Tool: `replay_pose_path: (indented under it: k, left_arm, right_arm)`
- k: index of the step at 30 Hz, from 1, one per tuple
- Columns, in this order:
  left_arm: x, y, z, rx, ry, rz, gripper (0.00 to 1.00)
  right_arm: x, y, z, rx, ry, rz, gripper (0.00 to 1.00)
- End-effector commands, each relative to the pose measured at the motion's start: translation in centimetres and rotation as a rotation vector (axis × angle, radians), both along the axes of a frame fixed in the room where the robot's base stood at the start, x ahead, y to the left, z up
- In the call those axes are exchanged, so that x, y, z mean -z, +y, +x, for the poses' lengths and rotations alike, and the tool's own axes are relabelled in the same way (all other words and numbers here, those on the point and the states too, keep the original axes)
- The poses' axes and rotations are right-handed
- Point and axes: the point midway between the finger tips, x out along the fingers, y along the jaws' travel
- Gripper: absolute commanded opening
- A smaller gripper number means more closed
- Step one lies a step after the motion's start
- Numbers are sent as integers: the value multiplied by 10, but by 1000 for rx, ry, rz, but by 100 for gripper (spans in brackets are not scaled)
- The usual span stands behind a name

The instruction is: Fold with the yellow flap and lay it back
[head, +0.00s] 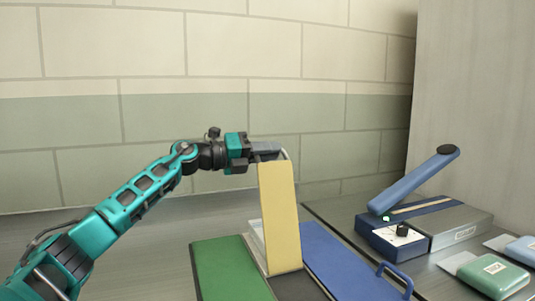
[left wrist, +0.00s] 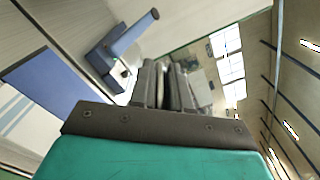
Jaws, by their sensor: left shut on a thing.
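The yellow flap (head: 280,215) stands nearly upright in the head view, its lower end at the folding board between a green panel (head: 229,270) and a blue panel (head: 345,268). My left gripper (head: 270,153) is at the top edge of the yellow flap, shut on it. In the left wrist view the fingers (left wrist: 170,85) are close together, and the flap is hard to make out there. A pale stack (head: 256,243) shows partly behind the flap's lower left; the flap hides the rest. My right gripper is not in view.
A blue-handled sealer (head: 410,215) with a raised arm stands on a dark mat to the right. Green (head: 493,274) and light blue (head: 522,248) packs lie at the far right. A blue handle (head: 397,278) rises beside the blue panel. The table left of the board is clear.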

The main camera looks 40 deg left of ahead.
Motion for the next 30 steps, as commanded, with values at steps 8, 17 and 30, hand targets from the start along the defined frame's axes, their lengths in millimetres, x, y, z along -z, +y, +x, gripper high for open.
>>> replay_pose_path:
  k: [8,17,30]
  left_arm:
    - [-4,-6,-3,0,-24,51,0]
    - [-4,-6,-3,0,-24,50,31]
    - [-2,-3,-7,-3,-22,50,38]
  right_arm:
    - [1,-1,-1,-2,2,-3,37]
    - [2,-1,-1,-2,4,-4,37]
    - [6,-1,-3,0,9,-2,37]
